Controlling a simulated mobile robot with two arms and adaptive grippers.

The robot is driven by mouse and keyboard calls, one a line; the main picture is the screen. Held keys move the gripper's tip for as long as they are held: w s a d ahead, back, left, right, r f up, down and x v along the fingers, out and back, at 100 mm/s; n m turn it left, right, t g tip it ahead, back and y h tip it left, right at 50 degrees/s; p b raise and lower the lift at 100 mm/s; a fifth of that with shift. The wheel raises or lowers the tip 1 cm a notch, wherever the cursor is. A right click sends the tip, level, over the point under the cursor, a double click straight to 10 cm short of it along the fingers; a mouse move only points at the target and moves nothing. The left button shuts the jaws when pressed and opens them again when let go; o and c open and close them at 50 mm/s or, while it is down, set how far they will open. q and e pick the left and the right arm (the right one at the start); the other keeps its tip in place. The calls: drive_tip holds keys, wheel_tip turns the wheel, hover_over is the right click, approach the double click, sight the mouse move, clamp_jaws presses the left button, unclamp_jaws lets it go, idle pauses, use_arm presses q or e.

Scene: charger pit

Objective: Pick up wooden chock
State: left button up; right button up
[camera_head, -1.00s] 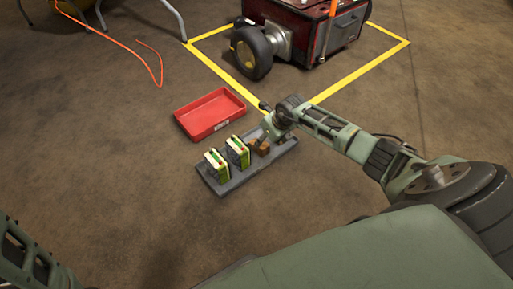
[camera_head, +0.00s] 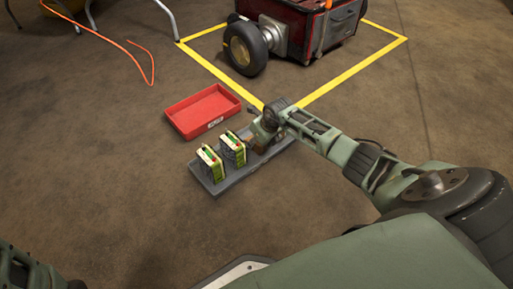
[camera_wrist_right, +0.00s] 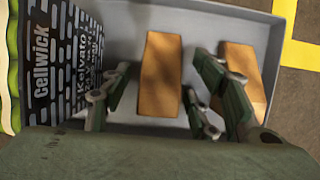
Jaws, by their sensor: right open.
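Two wooden chocks lie in a grey tray (camera_head: 214,186). In the right wrist view one chock (camera_wrist_right: 161,70) lies in the middle and the other chock (camera_wrist_right: 240,72) lies to its right. In the head view my right gripper (camera_head: 258,137) is over the tray and mostly hides them. Its fingers (camera_wrist_right: 158,88) are open in the wrist view, with the middle chock showing between them and the other chock partly behind the right-hand fingers. I cannot tell whether they touch wood. Part of my left arm shows at the lower left; its gripper is out of view.
Two green-and-white battery packs (camera_head: 210,162) (camera_head: 233,149) stand in the tray, left of my gripper. An empty red bin (camera_head: 203,110) lies behind. A red machine with a wheel (camera_head: 246,47) stands inside yellow floor lines (camera_head: 350,73). An orange cable (camera_head: 105,39) lies at the back left.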

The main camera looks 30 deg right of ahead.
drive_tip(key=shift+r, duration=0.1)
drive_tip(key=c, duration=1.3)
